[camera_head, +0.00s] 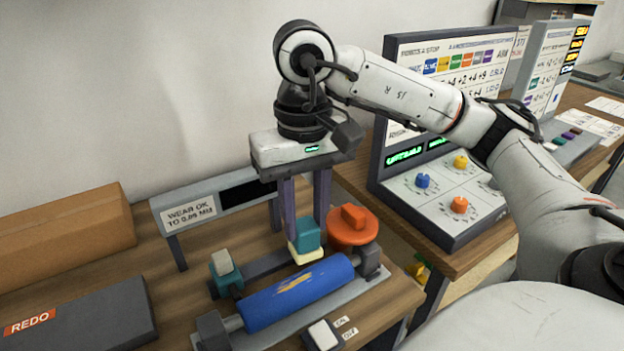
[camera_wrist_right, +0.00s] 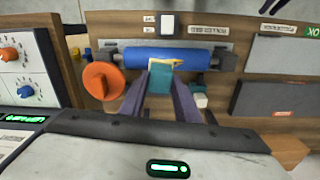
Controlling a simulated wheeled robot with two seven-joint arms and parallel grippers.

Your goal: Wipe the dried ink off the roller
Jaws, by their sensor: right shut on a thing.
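The blue roller (camera_head: 312,290) lies across its grey stand at the front of the bench, with a yellowish streak of dried ink (camera_head: 294,282) near its middle. The roller (camera_wrist_right: 200,58) also shows in the wrist view. My right gripper (camera_head: 306,232) points down with its purple fingers shut on a teal wiper block with a pale yellow pad (camera_head: 306,254). The wiper (camera_wrist_right: 160,77) sits between the fingertips in the wrist view. In the head view it is just behind the roller; whether the pad touches the roller I cannot tell.
An orange knobbed disc (camera_head: 352,228) stands right beside the wiper. A teal-and-white block (camera_head: 226,275) is at the stand's left. A wear sign (camera_head: 190,216) stands behind. A white switch (camera_head: 323,336) is in front. A control panel (camera_head: 450,215) is right, a REDO tray (camera_head: 90,325) left.

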